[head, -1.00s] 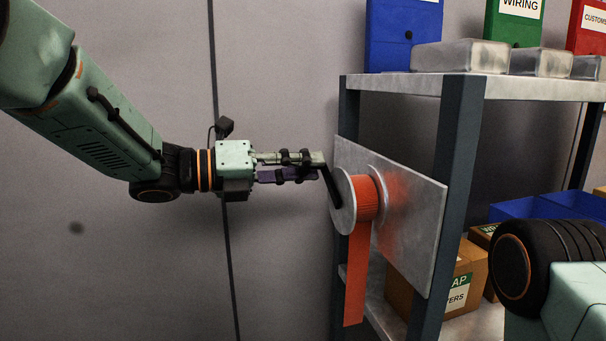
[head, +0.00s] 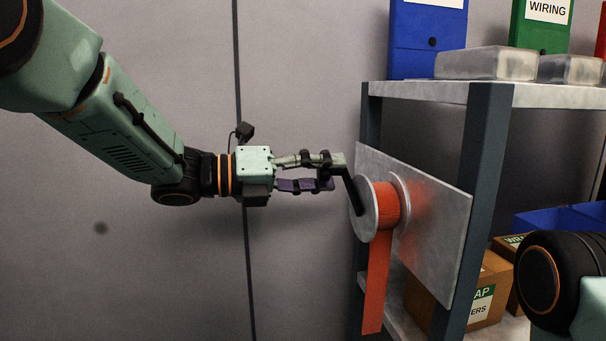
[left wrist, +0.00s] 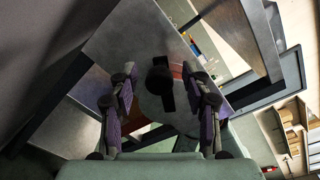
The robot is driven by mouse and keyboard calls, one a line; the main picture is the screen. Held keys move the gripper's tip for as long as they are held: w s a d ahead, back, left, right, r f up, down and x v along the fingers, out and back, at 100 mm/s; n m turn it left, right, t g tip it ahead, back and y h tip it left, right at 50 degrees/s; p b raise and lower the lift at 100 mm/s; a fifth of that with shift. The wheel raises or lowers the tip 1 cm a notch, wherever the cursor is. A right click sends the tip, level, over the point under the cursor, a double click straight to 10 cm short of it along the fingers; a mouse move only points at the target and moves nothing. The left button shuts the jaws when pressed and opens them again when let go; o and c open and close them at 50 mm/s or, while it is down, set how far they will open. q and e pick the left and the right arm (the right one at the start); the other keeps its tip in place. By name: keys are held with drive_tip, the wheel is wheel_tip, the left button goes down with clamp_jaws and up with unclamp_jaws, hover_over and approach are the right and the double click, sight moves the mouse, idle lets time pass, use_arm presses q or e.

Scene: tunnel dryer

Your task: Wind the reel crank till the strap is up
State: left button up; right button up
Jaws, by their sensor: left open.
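The reel (head: 382,207) is a grey-flanged spool wound with orange strap, mounted on a grey metal plate (head: 440,215) at the shelf's side. The orange strap (head: 376,290) hangs from it well below the plate's middle. The black crank (head: 351,190) points up and left from the reel's near face. My left gripper (head: 332,172) is open at the crank's upper end, its fingers spread above and below. In the left wrist view the dark crank (left wrist: 161,85) lies between the two open fingers; whether they touch it is unclear. My right gripper is out of view.
A shelf rack (head: 485,150) holds blue and green binders and clear boxes (head: 485,64) on top. Cardboard boxes (head: 485,290) and blue bins (head: 560,218) sit lower. My right arm shows at lower right. The wall behind my left arm is bare.

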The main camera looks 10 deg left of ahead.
use_arm(q)
drive_tip(key=v, duration=1.1)
drive_tip(key=shift+a, duration=0.35)
idle(0.4)
